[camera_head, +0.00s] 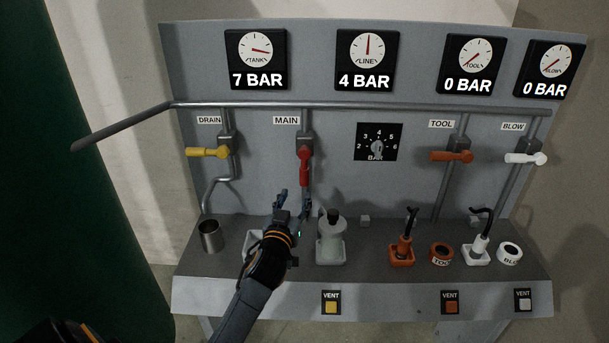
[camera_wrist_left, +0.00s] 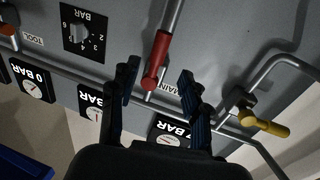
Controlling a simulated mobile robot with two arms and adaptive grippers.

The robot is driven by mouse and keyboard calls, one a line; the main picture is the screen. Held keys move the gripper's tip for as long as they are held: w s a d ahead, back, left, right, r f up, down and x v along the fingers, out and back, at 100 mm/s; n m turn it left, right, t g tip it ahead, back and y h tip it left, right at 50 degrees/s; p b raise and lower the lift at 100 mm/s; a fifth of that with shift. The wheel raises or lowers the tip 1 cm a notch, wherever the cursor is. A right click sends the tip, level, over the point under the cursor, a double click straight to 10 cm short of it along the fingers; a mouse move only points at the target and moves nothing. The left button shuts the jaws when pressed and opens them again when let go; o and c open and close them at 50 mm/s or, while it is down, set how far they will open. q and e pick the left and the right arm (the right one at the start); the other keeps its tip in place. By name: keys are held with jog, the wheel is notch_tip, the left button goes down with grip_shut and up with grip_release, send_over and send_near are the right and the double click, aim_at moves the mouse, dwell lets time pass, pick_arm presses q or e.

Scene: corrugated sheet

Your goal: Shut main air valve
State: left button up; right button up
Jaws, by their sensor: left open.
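The main air valve's red handle (camera_head: 304,168) hangs straight down along its vertical pipe, under the MAIN label (camera_head: 286,120). In the left wrist view, which is turned upside down, the red handle (camera_wrist_left: 157,60) shows between and beyond the two fingers. My left gripper (camera_head: 294,203) is open and empty, just below the handle in the head view. In the wrist view its fingertips (camera_wrist_left: 159,76) stand on either side of the handle, apart from it. Whether they reach its depth is hard to tell. The TANK gauge (camera_head: 256,58) reads 7 BAR and the LINE gauge (camera_head: 367,59) 4 BAR. My right gripper is not in view.
The yellow drain handle (camera_head: 208,153) is left, sideways. Orange TOOL (camera_head: 451,156) and white BLOW (camera_head: 526,158) handles are right, sideways. A regulator dial (camera_head: 378,147) sits between. A metal cup (camera_head: 209,236), grey bottle (camera_head: 331,236) and nozzles stand on the shelf. A rail (camera_head: 350,106) crosses above.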

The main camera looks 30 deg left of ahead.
aim_at(303, 179)
pick_arm(q)
jog(key=p+x, duration=0.1)
jog(key=x, duration=1)
jog(key=shift+f+p, duration=0.15)
jog(key=shift+p, duration=0.15)
grip_shut()
